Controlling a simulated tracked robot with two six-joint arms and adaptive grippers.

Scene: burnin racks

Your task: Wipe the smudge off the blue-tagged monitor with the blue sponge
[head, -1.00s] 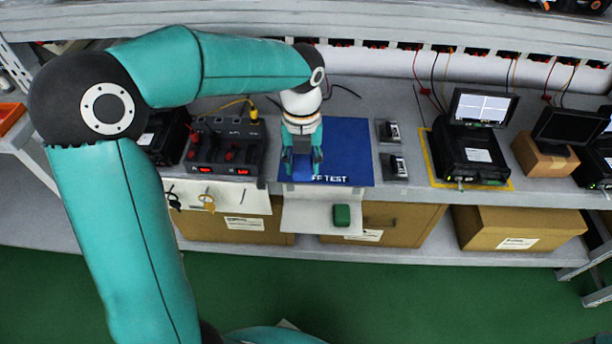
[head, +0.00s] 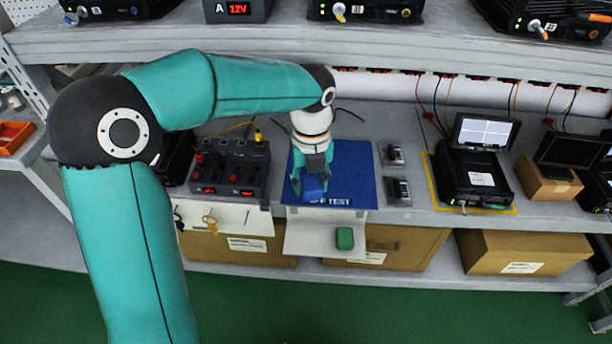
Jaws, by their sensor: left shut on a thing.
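My left gripper (head: 313,190) points down over the blue mat (head: 352,172) and is shut on the blue sponge (head: 314,185). I cannot tell whether the sponge touches the mat. A small monitor (head: 485,132) with a bright, divided screen stands on a black unit at the right. A second monitor (head: 568,150) with a dark screen is at the far right on a cardboard box. I can make out no blue tag or smudge on either. My right gripper is not in view.
A green block (head: 344,238) lies on a white sheet below the mat. A black power unit (head: 228,165) with red displays is left of the mat. Two small devices (head: 398,188) lie right of it. An upper shelf (head: 440,45) carrying black boxes crosses the top.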

